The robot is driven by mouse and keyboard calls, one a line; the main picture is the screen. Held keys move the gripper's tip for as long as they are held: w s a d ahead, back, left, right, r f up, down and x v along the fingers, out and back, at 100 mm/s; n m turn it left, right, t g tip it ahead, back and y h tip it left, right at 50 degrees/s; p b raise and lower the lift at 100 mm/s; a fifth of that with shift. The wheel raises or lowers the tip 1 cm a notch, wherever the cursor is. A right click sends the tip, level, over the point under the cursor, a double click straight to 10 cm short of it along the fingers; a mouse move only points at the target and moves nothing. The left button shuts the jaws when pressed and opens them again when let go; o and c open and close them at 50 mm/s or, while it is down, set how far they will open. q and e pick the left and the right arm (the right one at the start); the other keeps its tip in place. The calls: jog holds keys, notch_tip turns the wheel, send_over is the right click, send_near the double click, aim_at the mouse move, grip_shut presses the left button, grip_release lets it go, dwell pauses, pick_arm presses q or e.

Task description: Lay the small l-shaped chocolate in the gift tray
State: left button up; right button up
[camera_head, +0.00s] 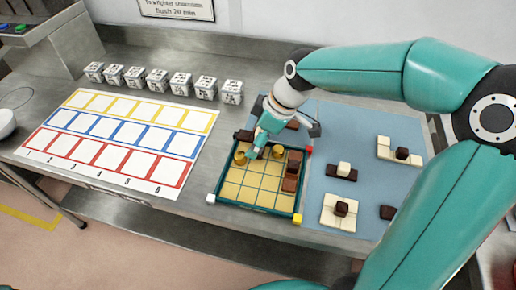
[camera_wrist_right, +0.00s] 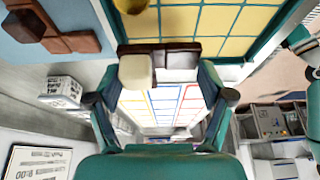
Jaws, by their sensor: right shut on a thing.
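My right gripper (camera_head: 258,150) is above the back left part of the gift tray (camera_head: 254,208), a square grid of yellow cells with a dark teal rim. In the right wrist view, its fingers (camera_wrist_right: 162,95) are shut on a small chocolate, with a dark brown bar (camera_wrist_right: 160,47) and a cream block (camera_wrist_right: 136,72) showing. Its full shape is partly hidden. In the head view, a dark brown end (camera_head: 243,135) shows beside the gripper. Gold round pieces (camera_head: 240,157) and brown chocolate pieces (camera_head: 291,184) sit in the tray. My left gripper is not in view.
A blue mat (camera_head: 345,115) right of the tray holds several chocolates, including cream-and-dark ones (camera_head: 341,211) and a lone dark one (camera_head: 387,212). A numbered colour-grid sheet (camera_head: 115,140) lies left. Several white printed cubes (camera_head: 181,83) stand behind it. The tray's front cells look empty.

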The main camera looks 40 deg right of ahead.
jog(key=shift+f, duration=2.15)
jog(key=o, duration=1.5)
jog(key=v, duration=1.2)
jog(key=shift+a+r, duration=0.1)
jog(key=shift+w, duration=0.1)
